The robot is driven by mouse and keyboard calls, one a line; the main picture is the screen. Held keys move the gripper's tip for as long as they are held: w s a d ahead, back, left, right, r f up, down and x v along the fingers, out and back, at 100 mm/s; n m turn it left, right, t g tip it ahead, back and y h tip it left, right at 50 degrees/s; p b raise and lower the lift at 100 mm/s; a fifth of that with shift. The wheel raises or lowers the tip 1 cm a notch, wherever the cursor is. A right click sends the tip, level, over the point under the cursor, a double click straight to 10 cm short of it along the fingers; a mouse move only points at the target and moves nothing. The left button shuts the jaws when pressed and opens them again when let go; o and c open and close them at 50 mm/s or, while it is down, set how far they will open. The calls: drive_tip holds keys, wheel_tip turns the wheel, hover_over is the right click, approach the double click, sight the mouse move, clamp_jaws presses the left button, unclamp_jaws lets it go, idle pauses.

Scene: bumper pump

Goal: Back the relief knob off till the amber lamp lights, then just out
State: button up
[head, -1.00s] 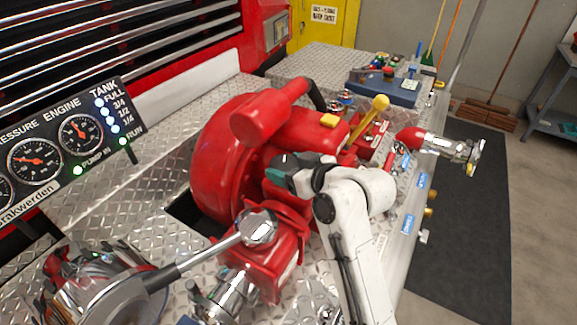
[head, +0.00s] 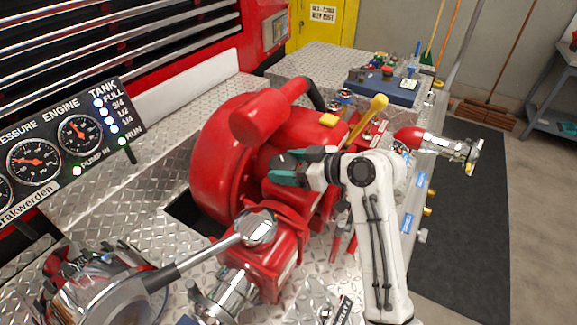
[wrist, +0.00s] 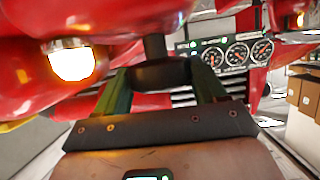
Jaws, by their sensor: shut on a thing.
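The relief knob (wrist: 156,72) is a dark round piece on a short dark stem under the red pump. My gripper (wrist: 162,80) is shut on it, with a green-edged finger on either side. In the head view my gripper (head: 284,170) is against the near side of the red pump body (head: 225,150); the knob is hidden there behind the fingers. The amber lamp (wrist: 72,62) sits in a metal ring left of the knob in the wrist view. It glows bright, yellow-white with an amber rim. It cannot be made out in the head view.
A gauge panel (head: 75,150) with lit lamps stands at the left. A yellow-knobbed lever (head: 378,103) rises behind my wrist. A chrome lever (head: 215,252) and red valve block (head: 262,262) are close in front.

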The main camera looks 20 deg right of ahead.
drive_tip(key=o, duration=1)
drive_tip(key=b+v, duration=0.2)
drive_tip(key=v, duration=0.8)
drive_tip(key=shift+s+d+r, duration=0.15)
drive_tip(key=shift+s+d, duration=0.05)
drive_tip(key=shift+s, duration=0.1)
